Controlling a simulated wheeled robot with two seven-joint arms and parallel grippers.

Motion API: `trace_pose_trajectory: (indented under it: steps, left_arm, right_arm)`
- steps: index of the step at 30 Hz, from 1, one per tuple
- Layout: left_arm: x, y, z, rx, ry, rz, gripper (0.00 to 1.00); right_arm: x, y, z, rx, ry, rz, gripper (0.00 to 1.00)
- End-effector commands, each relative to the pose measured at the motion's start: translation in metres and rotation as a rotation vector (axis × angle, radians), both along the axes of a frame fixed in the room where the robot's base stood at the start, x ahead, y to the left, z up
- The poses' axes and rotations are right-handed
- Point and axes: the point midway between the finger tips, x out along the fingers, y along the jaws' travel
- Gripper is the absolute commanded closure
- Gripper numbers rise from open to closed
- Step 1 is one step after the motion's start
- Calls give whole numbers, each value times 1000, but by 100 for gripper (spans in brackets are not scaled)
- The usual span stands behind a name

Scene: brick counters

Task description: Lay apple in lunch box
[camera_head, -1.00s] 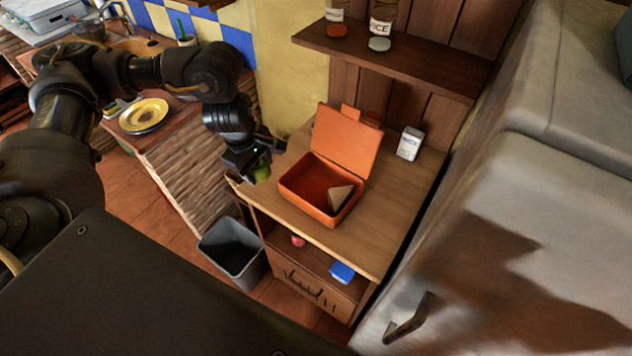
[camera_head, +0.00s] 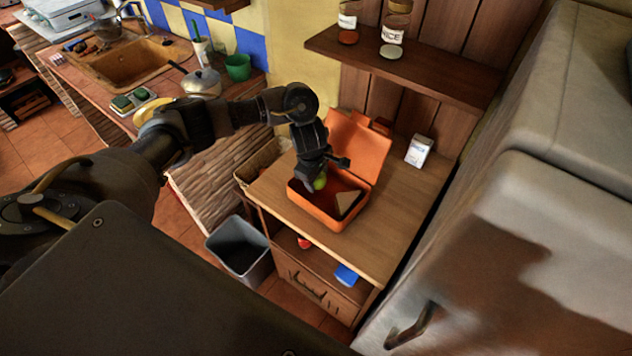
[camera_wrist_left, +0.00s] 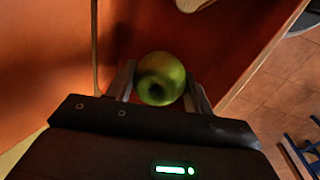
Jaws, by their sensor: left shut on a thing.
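The apple (camera_head: 320,182) is green and is held between the fingers of my left gripper (camera_head: 316,184). It also shows between the two fingertips in the left wrist view (camera_wrist_left: 160,79). The orange lunch box (camera_head: 325,216) stands open on the wooden counter, its lid tilted up at the back. My left gripper is over the left part of the box, with the apple at or just inside its opening. Whether the apple touches the box floor cannot be told. A sandwich-like wedge (camera_head: 347,201) lies in the right part of the box. My right gripper is not in view.
A white carton (camera_head: 418,151) stands on the counter right of the box. A shelf with jars (camera_head: 393,28) hangs above. A grey bin (camera_head: 240,250) stands on the floor at the left. The fridge (camera_head: 500,240) bounds the right side.

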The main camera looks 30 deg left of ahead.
Motion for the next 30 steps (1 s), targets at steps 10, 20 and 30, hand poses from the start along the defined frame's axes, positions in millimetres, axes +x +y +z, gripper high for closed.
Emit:
trace_pose_trajectory:
  steps: [10,20,30]
  left_arm:
    - [-1,2,-25,1,2,2,72]
    - [-1,1,-29,2,1,1,72]
    - [-1,1,-28,1,3,1,26]
  right_arm:
    - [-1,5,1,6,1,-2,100]
    - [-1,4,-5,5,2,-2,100]
    - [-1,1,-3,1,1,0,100]
